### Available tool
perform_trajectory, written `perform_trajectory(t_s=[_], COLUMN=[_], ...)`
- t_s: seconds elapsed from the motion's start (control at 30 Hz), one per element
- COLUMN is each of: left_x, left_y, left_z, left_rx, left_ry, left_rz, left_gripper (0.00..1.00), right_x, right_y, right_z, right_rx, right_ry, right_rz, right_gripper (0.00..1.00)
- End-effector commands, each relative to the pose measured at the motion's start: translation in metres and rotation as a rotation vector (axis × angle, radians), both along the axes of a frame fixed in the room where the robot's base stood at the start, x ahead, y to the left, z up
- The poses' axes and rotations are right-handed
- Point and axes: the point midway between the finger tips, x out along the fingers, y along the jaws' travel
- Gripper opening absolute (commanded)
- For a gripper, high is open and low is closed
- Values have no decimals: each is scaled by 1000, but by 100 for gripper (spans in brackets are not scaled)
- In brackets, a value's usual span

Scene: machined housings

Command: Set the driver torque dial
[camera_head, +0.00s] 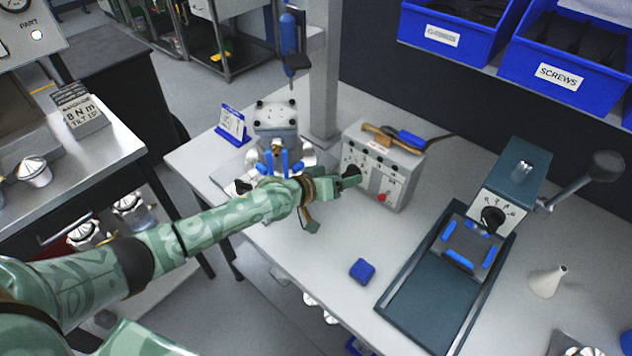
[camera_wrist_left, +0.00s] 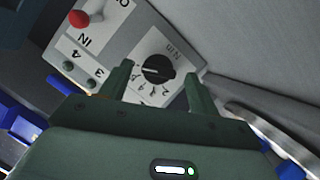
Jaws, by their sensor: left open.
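The driver torque dial, a round black knob (camera_wrist_left: 159,70), sits on a pale panel marked "N m" with numbers around it. In the head view the dial (camera_head: 351,171) is on the front of a grey control box (camera_head: 411,165), partly covered by my gripper. My left gripper (camera_head: 340,186) is open at the box front. In the left wrist view its two fingers (camera_wrist_left: 158,77) stand on either side of the dial, with visible gaps; I cannot tell how deep they reach. A blue driver (camera_head: 288,36) hangs behind. A card (camera_head: 84,112) on the left bench reads "8 N m".
A metal housing (camera_head: 275,118) on a fixture stands left of my gripper. A teal press (camera_head: 519,180) with its own dial and lever is right. A blue block (camera_head: 362,271) lies in front on otherwise clear bench.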

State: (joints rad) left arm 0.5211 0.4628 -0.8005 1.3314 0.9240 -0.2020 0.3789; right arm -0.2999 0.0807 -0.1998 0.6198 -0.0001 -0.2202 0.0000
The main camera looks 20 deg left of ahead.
Motion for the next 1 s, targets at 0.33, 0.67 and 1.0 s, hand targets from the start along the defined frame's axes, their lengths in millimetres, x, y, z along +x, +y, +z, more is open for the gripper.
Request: perform_trajectory(t_s=[0.33,0.67,1.0], left_x=[-73,-113,-115], left_y=[50,77,78], left_z=[35,49,50], left_rx=[5,1,1], left_ry=[1,0,0], left_rz=[0,0,0], left_gripper=[62,62,62], right_x=[7,9,9], right_y=[0,0,0], right_z=[38,48,48], right_rx=[0,0,0], right_ry=[-18,-22,-22], right_rz=[0,0,0], right_gripper=[36,36,36])
